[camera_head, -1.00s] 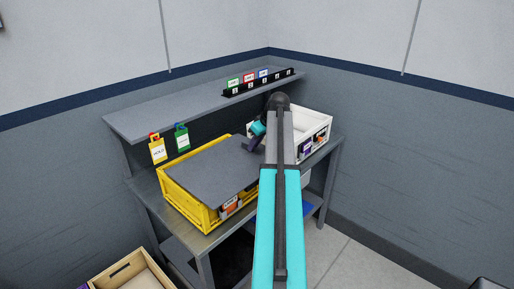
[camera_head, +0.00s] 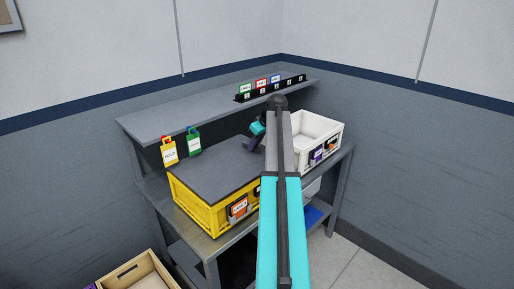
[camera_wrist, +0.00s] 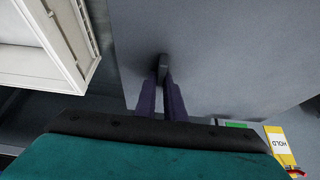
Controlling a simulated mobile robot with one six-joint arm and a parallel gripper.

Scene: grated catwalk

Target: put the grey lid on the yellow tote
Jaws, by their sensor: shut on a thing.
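The yellow tote (camera_head: 207,215) stands on the workbench, with orange-and-white labels on its front. The flat grey lid (camera_head: 215,168) lies over its top and looks level and roughly lined up with the rim. Whether it is fully seated I cannot tell. My gripper (camera_head: 254,143) is at the lid's far right side, partly hidden by my arm. In the wrist view my gripper (camera_wrist: 162,88) is shut on the small dark handle of the lid (camera_wrist: 225,50). The tote is hidden under the lid in the wrist view.
A white open tote (camera_head: 325,131) stands close to the right, also in the wrist view (camera_wrist: 45,55). A shelf (camera_head: 185,112) runs above the bench, with yellow (camera_head: 169,152) and green (camera_head: 194,143) tags hanging from it. A wooden crate (camera_head: 135,274) is at the lower left.

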